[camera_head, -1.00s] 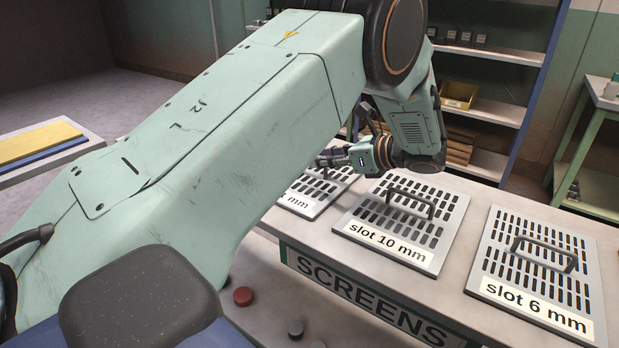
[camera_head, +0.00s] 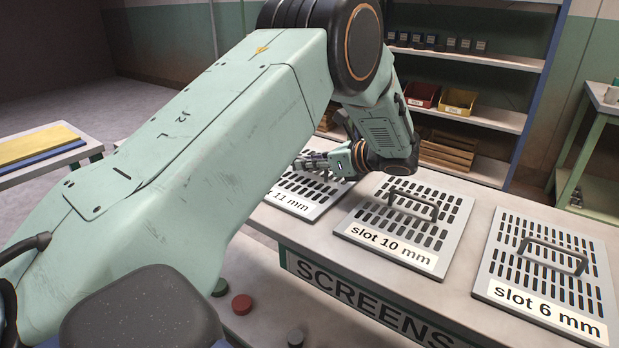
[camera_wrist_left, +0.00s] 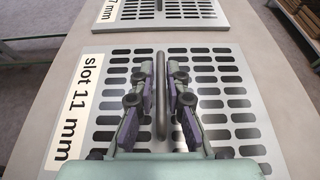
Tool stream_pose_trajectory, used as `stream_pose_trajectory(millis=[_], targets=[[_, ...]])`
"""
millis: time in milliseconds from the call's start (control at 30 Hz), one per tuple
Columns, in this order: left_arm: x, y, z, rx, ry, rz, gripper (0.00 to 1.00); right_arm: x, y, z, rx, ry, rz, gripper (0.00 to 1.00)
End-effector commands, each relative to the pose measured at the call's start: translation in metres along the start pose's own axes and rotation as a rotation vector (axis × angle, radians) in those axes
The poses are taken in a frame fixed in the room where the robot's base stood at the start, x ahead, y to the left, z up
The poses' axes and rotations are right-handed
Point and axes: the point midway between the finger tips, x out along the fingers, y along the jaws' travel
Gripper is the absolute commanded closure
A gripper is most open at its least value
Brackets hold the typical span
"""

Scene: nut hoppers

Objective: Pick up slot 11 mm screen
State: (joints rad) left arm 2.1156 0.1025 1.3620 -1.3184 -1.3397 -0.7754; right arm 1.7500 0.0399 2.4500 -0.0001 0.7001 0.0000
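The slot 11 mm screen (camera_head: 293,202) is a grey slotted plate with a white label, lying flat on the bench. My left arm partly covers it in the head view. In the left wrist view the slot 11 mm screen (camera_wrist_left: 240,104) fills the middle, with its dark bar handle (camera_wrist_left: 161,118) running up the centre. My left gripper (camera_head: 310,162) is low over this screen. In the left wrist view its two fingers (camera_wrist_left: 161,82) stand on either side of the handle, open, with small gaps seen to the bar. My right gripper is not in view.
The slot 10 mm screen (camera_head: 388,243) and slot 6 mm screen (camera_head: 545,314) lie to the right on the bench. Another screen (camera_wrist_left: 185,13), labelled "7 mm" where readable, lies beyond in the left wrist view. Shelving with bins (camera_head: 457,102) stands behind.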

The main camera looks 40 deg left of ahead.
Motion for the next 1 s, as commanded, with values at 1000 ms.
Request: stream_pose_trajectory(millis=[1000], targets=[[-0.006, -0.001, 0.014, -0.001, 0.000, -0.001, 1.00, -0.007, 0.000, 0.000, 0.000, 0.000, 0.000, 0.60]])
